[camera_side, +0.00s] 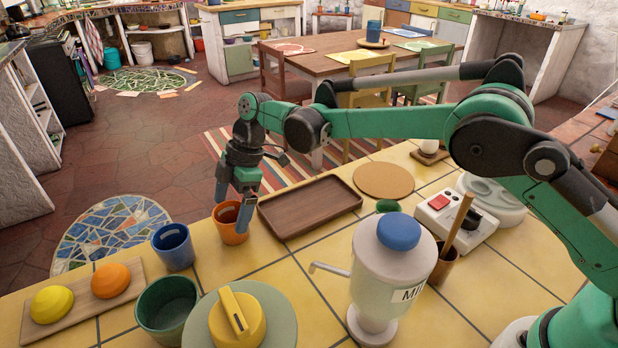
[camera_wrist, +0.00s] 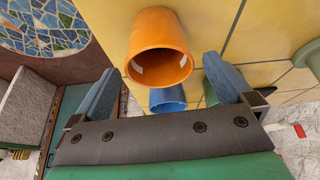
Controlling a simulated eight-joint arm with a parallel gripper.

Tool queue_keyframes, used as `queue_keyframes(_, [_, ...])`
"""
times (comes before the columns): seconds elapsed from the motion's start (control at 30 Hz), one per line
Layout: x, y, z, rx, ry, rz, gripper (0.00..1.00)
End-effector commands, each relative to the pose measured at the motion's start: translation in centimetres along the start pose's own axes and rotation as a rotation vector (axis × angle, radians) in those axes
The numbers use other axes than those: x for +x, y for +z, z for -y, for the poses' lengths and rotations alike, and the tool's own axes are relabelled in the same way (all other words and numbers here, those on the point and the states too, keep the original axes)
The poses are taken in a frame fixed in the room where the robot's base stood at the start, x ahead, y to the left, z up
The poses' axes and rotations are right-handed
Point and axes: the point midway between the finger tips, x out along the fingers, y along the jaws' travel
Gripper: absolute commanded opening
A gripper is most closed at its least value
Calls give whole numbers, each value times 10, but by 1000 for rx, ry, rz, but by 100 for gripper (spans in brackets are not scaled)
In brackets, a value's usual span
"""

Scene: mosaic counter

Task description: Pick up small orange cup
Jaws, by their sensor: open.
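The small orange cup (camera_side: 230,236) stands upright on the yellow tiled counter, left of the wooden tray. My gripper (camera_side: 234,212) points down at the cup with its blue-grey fingers apart. In the side view, one finger passes in front of the cup's right part and hides some of it. In the wrist view, the orange cup (camera_wrist: 160,32) has its open mouth toward the camera, between the lines of the two fingers of my gripper (camera_wrist: 164,62). Gaps show between the cup and both fingers there, and nothing is held.
A blue cup (camera_side: 174,252) stands close to the left; it also shows in the wrist view (camera_wrist: 168,98). A brown tray (camera_side: 310,208) lies close on the right. A green pot (camera_side: 167,306) and a pump dispenser (camera_side: 388,262) stand nearer the camera. The counter edge is behind the cup.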

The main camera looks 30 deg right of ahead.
Motion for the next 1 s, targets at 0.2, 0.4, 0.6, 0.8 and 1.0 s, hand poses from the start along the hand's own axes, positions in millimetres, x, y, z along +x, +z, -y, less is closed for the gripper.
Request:
queue_keyframes(0.2, [28,0,0,2,1,1,100])
queue_keyframes(0.4, [35,0,0,3,1,1,100])
queue_keyframes(0.6, [35,0,0,3,2,1,86])
queue_keyframes(0.8, [35,0,0,4,2,1,29])
queue_keyframes(1.0, [34,0,0,4,2,1,15])
